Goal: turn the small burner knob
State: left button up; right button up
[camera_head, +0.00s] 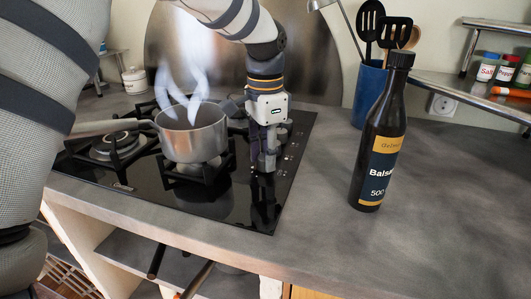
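The black gas hob (236,213) is set in the grey counter. Small knobs (287,157) run along its right side, partly hidden by my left gripper; I cannot tell which one is the small burner knob. My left gripper (264,168) points straight down over the hob's right part, its fingertips low beside the knob row. Its fingers look close together, but whether they are shut or touch a knob cannot be made out. My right gripper is out of view.
A steaming saucepan (194,140) stands on a front burner, left of my gripper, its handle pointing left. A dark balsamic bottle (377,145) stands right of the hob. A blue utensil holder (368,92) is behind it. The counter's right front is clear.

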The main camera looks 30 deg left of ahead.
pick_arm(q)
jog(key=o, duration=0.4)
jog(key=shift+c, duration=0.2)
notch_tip(320, 180, up, 12)
